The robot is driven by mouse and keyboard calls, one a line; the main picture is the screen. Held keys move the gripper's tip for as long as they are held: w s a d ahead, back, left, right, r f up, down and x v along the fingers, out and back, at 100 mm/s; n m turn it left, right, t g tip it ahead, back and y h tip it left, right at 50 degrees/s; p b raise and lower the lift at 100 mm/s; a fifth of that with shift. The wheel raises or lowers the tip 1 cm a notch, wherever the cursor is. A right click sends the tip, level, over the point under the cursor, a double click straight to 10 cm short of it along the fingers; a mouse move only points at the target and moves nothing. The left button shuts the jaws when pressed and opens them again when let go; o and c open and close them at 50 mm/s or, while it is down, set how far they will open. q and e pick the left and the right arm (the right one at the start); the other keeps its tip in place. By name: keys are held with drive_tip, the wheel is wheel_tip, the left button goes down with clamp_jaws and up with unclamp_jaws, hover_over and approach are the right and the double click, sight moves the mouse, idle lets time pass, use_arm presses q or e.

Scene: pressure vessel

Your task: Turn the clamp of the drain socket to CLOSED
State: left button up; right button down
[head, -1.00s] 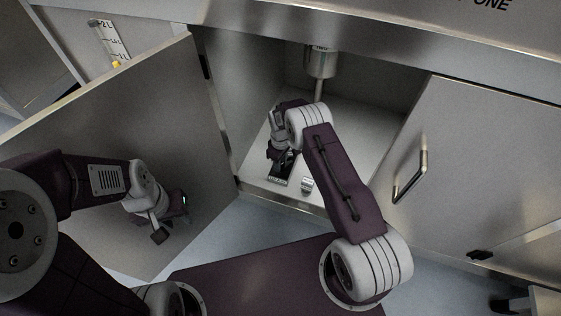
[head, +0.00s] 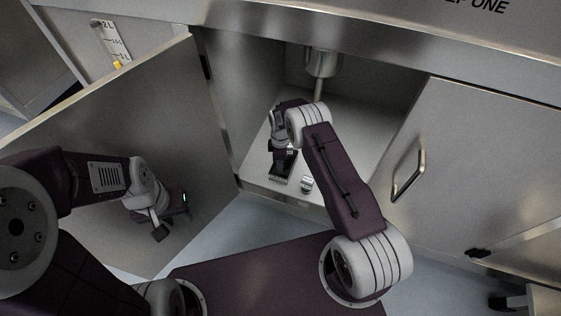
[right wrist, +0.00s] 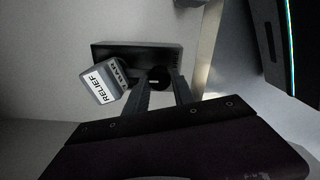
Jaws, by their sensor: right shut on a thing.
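My right gripper (right wrist: 160,88) is shut on a small dark part (right wrist: 160,75) in front of a black block (right wrist: 135,53) in the right wrist view. I cannot tell from its shape whether this part is the drain socket's clamp. A grey tag (right wrist: 102,80) reading RELIEF and BAR hangs left of the fingers. In the head view the right gripper (head: 283,163) is low inside the open cabinet, partly hidden by its wrist. No CLOSED marking is readable. My left gripper (head: 172,218) is in front of the open door, away from the cabinet; its jaws are unclear.
The open cabinet door (head: 120,130) stands at the left. A closed door with a handle (head: 408,175) is at the right. A metal cylinder with a pipe (head: 322,64) hangs inside the cabinet. A small silver piece (head: 307,184) sits near the cabinet floor's front edge.

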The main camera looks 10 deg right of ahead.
idle(0.3)
drive_tip(key=c, duration=1.1)
unclamp_jaws()
drive_tip(key=shift+o, duration=0.2)
wheel_tip(320, 180, up, 9)
drive_tip(key=p, duration=0.4)
